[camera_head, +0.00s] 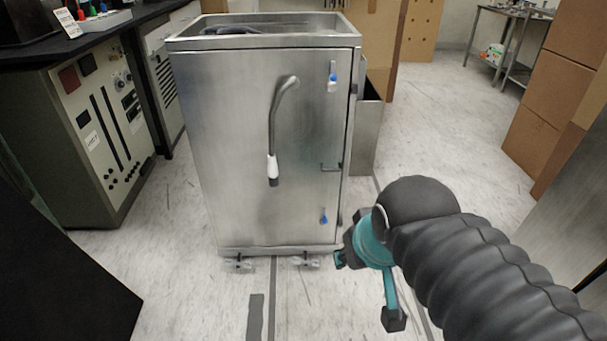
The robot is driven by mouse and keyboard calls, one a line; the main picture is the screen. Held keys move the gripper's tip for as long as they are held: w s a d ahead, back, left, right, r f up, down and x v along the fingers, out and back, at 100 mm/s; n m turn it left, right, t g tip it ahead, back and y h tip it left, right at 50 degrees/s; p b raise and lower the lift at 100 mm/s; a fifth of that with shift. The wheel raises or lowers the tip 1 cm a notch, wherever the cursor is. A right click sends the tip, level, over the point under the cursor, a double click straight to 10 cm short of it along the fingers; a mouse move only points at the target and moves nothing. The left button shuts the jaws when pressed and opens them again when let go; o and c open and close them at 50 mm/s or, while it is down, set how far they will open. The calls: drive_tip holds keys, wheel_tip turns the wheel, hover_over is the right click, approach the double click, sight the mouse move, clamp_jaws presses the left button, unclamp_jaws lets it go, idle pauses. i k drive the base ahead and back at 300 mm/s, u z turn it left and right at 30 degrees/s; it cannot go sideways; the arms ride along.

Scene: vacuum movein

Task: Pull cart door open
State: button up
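A stainless steel cart (185,44) stands upright in the middle of the view, with an open basin on top. Its front is a flat metal door (225,150) that looks closed. A small dark handle (330,168) sits near the door's right edge. Blue-tipped fittings show above the handle (332,80) and below it (324,216). My gripper (367,290) is teal with dark fingertips. It is open and empty, in front of the cart's lower right corner and below the handle, seemingly apart from the door.
A curved grey tube with a white section (272,165) shows in front of the door. A grey control cabinet (95,140) stands left. Cardboard boxes (550,90) stand right, and a metal table (500,45) is at the back. Pale floor (440,130) is clear right of the cart.

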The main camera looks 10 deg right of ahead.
sight(264, 129)
drive_tip(key=u, duration=0.8)
drive_tip(key=k, duration=1.05)
drive_tip(key=u, duration=1.4)
drive_tip(key=i, duration=1.2)
drive_tip(key=z, duration=1.4)
drive_tip(key=i, duration=0.6)
drive_tip(key=z, duration=0.65)
